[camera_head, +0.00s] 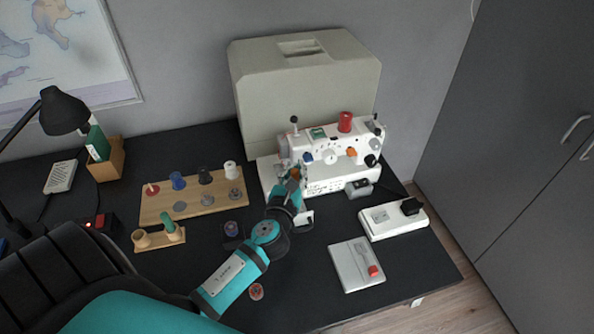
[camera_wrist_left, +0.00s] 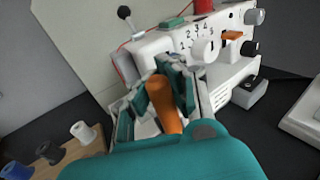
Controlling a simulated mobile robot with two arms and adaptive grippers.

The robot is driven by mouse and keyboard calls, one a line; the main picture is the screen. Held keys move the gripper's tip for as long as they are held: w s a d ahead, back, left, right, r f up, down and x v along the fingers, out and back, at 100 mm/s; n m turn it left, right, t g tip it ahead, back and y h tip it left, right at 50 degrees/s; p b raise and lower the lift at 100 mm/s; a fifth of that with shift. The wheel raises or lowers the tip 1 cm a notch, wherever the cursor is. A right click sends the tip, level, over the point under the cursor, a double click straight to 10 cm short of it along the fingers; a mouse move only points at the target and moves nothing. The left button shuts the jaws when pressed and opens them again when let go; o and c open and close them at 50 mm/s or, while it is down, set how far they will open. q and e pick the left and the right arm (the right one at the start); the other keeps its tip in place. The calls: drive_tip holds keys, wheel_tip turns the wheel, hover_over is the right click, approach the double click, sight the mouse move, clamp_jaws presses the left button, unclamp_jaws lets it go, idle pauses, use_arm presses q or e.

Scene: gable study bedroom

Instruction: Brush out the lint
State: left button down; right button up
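The white sewing machine (camera_head: 330,152) stands at the back of the dark desk in front of its beige case. My left gripper (camera_head: 293,177) is at the machine's left end, close to the needle area. In the left wrist view, an orange handle (camera_wrist_left: 163,104), apparently the brush's, is between the fingers of my left gripper (camera_wrist_left: 160,95), which look shut on it. The handle's far end points down toward the machine; its bristles are hidden. The machine (camera_wrist_left: 190,45) fills the upper middle there. I cannot make out any lint. My right gripper is not in view.
The beige case (camera_head: 305,85) stands against the wall. A wooden spool rack (camera_head: 150,212) is on the left.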

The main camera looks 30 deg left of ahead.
use_arm(q)
wheel_tip(320, 180, down, 4)
drive_tip(key=b, duration=0.4)
drive_tip(key=shift+f+b, duration=0.65)
drive_tip(key=shift+f, duration=0.25)
drive_tip(key=shift+f, duration=0.25)
drive_tip(key=shift+w+d, duration=0.25)
drive_tip(key=shift+d, duration=0.1)
idle(0.3)
drive_tip(key=shift+w+a, duration=0.1)
drive_tip(key=shift+a, duration=0.25)
idle(0.3)
drive_tip(key=shift+a+p, duration=0.3)
idle(0.6)
drive_tip(key=shift+s, duration=0.4)
drive_tip(key=shift+s+d, duration=0.1)
drive_tip(key=shift+s, duration=0.25)
idle(0.6)
drive_tip(key=shift+d+p, duration=0.3)
idle(0.5)
